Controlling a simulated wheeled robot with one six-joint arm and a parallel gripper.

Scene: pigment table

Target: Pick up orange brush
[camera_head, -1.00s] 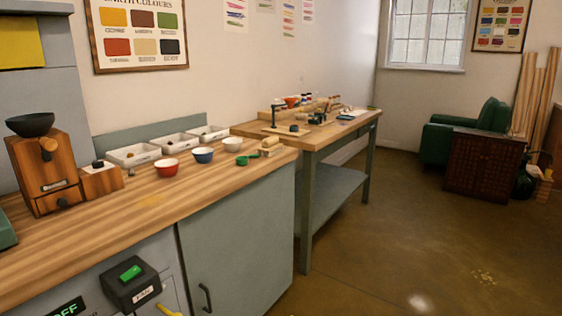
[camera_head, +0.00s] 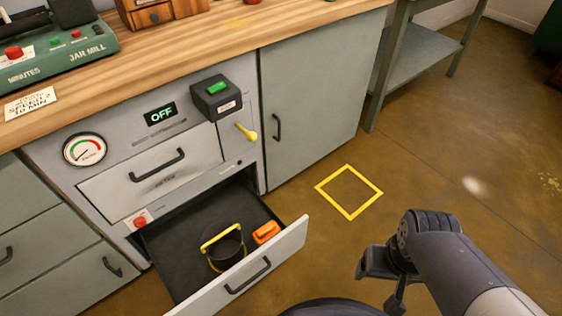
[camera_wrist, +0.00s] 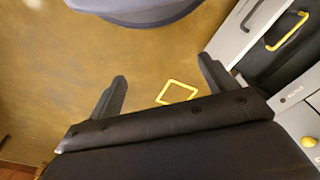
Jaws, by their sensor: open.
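A small orange block-like thing (camera_head: 266,232), which may be the orange brush, lies in the open bottom drawer (camera_head: 270,268), right of a dark pot (camera_head: 226,250) with a yellow handle. No bristles can be made out. My gripper (camera_wrist: 162,68) is open and empty in the wrist view, its two fingers apart above the floor. In the head view my arm is at the lower right, outside the drawer and to its right. The wrist view shows the drawer's edge and the yellow handle (camera_wrist: 288,30) at top right, but not the orange thing.
The grey cabinet (camera_head: 310,120) stands under the wooden counter (camera_head: 190,52). A control box with a green button (camera_head: 217,88) and a yellow lever (camera_head: 246,132) stick out above the drawer. A yellow square (camera_head: 348,192) marks the floor. Open floor lies to the right.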

